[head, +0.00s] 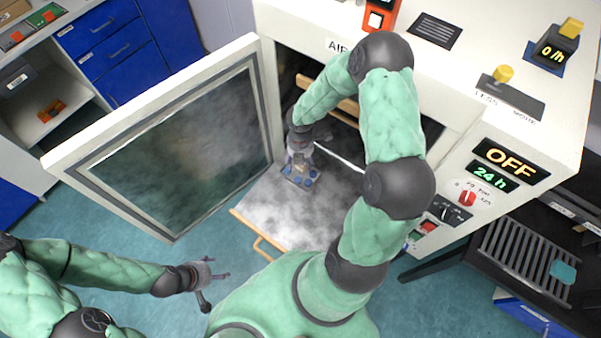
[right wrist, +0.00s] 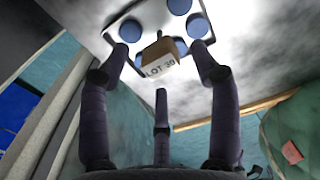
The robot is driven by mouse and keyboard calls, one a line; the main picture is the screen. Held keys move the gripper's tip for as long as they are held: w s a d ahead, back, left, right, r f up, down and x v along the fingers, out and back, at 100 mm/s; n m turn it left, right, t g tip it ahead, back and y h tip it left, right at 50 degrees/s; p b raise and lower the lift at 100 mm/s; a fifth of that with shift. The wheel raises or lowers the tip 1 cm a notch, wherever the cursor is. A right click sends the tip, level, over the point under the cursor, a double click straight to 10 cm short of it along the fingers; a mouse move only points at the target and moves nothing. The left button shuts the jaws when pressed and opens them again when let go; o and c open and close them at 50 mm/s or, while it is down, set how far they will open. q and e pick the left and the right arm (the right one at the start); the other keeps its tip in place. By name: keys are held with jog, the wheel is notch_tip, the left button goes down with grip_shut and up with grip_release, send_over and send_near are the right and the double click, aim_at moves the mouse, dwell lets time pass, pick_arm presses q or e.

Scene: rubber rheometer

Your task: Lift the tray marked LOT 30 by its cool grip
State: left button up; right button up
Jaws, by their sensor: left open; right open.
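The tray marked LOT 30 (head: 301,179) is small and carries blue discs; it rests on the pale shelf in the oven's open doorway. In the right wrist view its discs (right wrist: 130,30) show near the top. A tan block reading LOT 30 (right wrist: 160,69) stands out from the tray toward my fingers. My right gripper (head: 300,153) is open just over the tray, its fingers spread on either side of the block without clearly touching it. My left gripper (head: 206,275) is open and empty, low at the left, away from the oven.
The open oven door (head: 160,135) stands left of the shelf. The shelf (head: 285,220) has a wooden bar along its front edge. The oven control panel (head: 480,180) reads OFF and 24 h. A slatted rack (head: 525,262) is at the right. Floor is clear around my left gripper.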

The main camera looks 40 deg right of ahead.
aim_at(301, 168)
notch_tip(301, 168, down, 5)
jog(key=shift+f+b, duration=0.1)
jog(key=shift+b, duration=1.1)
jog(key=shift+c, duration=0.3)
grip_shut()
